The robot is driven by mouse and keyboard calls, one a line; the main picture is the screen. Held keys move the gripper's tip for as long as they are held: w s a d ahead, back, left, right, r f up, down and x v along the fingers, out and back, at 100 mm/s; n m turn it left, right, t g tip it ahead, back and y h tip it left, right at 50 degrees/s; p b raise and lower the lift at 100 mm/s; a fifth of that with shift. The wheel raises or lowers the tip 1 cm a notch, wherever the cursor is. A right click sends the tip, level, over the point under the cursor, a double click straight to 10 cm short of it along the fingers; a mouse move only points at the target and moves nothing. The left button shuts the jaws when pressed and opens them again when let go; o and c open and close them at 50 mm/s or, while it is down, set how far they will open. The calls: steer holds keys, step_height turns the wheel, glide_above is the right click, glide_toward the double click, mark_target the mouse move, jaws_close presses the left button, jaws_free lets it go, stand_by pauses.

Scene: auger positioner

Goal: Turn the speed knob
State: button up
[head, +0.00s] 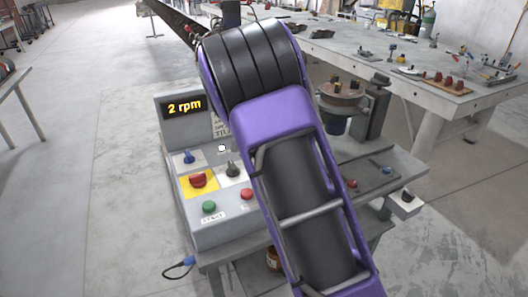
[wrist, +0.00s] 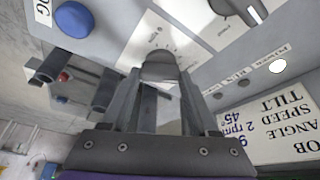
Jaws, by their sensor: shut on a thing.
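In the wrist view my gripper (wrist: 158,82) is shut on a dark grey knob (wrist: 160,64), with one finger on each side. The knob sits on a white dial plate (wrist: 160,38) with small marks; its lettering is too small to read, but it appears to be the speed knob. In the head view my arm hides the gripper and this knob. The display (head: 183,106) on the grey control box reads "2 rpm". A job card (wrist: 275,125) in the wrist view lists angle, speed and tilt, with 45° and 2 rpm.
A blue button (wrist: 72,19) is near the gripper. A workbench (head: 420,80) stands behind.

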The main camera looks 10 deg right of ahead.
steer(key=shift+m, duration=0.3)
steer(key=o, duration=1.4)
steer(key=p+v, duration=0.1)
steer(key=v, duration=1.6)
steer(key=shift+a+r+p, duration=0.2)
steer(key=shift+p, duration=0.2)
